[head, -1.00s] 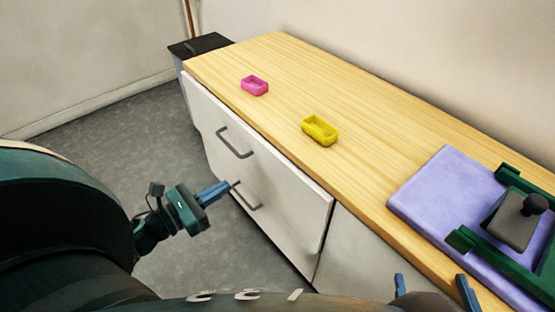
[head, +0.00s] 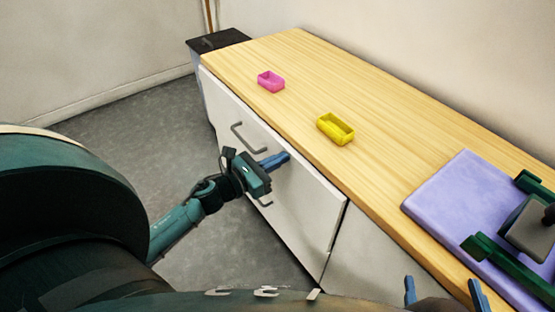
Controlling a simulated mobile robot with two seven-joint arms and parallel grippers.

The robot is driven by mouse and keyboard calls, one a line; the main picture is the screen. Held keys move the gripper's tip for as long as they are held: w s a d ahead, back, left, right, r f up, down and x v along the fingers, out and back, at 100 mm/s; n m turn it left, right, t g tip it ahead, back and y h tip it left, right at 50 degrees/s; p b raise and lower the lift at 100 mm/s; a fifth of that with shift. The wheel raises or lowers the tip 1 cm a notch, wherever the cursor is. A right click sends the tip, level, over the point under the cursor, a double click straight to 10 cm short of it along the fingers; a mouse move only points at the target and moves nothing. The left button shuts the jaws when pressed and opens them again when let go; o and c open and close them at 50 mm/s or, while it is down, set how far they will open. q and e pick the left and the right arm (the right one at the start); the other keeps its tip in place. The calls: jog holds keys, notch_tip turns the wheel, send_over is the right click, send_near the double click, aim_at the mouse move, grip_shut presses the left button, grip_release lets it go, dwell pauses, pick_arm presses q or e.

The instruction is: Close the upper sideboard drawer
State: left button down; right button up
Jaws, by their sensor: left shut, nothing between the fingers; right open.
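The sideboard's upper drawer front (head: 222,105) is pale, with a grey bar handle (head: 246,140). Its top edge runs close along the wooden top, with no open drawer interior visible. A slight step shows at the front's right edge; I cannot tell whether the drawer is fully flush. My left gripper (head: 286,157) is shut and empty, its blue fingers at the pale front, right of the upper handle. I cannot tell if they touch it. The lower handle (head: 266,203) is partly hidden behind this gripper. My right gripper (head: 444,292) is open at the bottom edge, right of centre.
On the wooden top (head: 300,80) stand a pink tray (head: 271,82) and a yellow tray (head: 336,130). A purple mat (head: 445,190) with a green-framed grey device (head: 528,228) lies at the right. A dark-topped bin (head: 218,41) stands at the far end. The grey floor (head: 140,130) at left is clear.

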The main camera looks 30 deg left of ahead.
pick_arm(q)
jog(key=shift+r+b+x, duration=0.2)
jog(key=shift+b+x, duration=0.15)
jog(key=shift+x, duration=0.75)
pick_arm(e)
jog(key=shift+a+r+t, duration=0.2)
jog(key=shift+t, duration=0.1)
